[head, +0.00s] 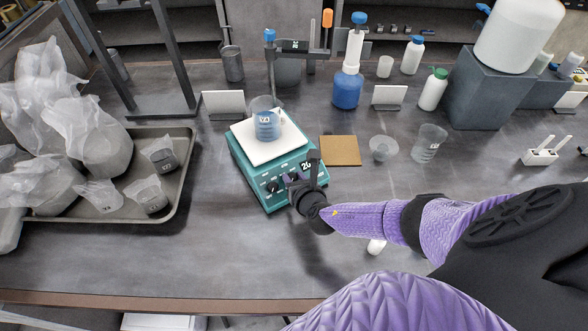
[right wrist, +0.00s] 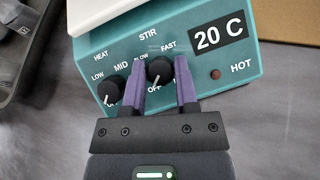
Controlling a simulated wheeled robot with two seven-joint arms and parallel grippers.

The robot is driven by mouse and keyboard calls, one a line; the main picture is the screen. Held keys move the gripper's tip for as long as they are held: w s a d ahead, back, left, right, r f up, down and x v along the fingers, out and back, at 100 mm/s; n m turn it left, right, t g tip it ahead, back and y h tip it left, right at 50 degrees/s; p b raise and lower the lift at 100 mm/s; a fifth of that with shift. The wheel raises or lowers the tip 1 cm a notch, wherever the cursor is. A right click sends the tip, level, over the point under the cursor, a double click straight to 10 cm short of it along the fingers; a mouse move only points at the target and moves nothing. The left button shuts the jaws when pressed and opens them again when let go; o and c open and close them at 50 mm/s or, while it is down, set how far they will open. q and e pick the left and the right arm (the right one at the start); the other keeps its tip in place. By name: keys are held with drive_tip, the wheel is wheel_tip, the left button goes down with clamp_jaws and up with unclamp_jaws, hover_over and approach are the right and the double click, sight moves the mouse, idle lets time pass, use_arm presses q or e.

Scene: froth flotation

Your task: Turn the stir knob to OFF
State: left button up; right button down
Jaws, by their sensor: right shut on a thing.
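The teal hot-plate stirrer (head: 241,164) with a white top stands mid-bench; a beaker (head: 266,123) marked YA with blue liquid sits on it. In the right wrist view its front panel (right wrist: 238,69) shows HEAT, STIR and a 20 C display (right wrist: 219,36). The stir knob (right wrist: 159,69) is the right-hand black knob, between the two purple fingers of my right gripper (right wrist: 160,85), which is shut on it. The heat knob (right wrist: 109,92) is to its left. The exact pointer setting of the stir knob is hard to read. My left gripper is out of view.
A metal tray (head: 182,190) with bagged pots lies at the left. A brown square pad (head: 340,150), a small clear cup (head: 383,148) and a clear beaker (head: 428,143) stand right of the stirrer. Bottles stand behind. The bench front is mostly clear.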

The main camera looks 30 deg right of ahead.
drive_tip(key=shift+n+y, duration=0.3)
drive_tip(key=shift+n, duration=0.1)
drive_tip(key=shift+c, duration=1.8)
unclamp_jaws()
drive_tip(key=shift+s, duration=0.1)
drive_tip(key=p+v, duration=0.3)
drive_tip(key=v, duration=0.6)
drive_tip(key=shift+s+p, duration=0.35)
drive_tip(key=shift+p, duration=0.05)
drive_tip(key=shift+a, duration=0.15)
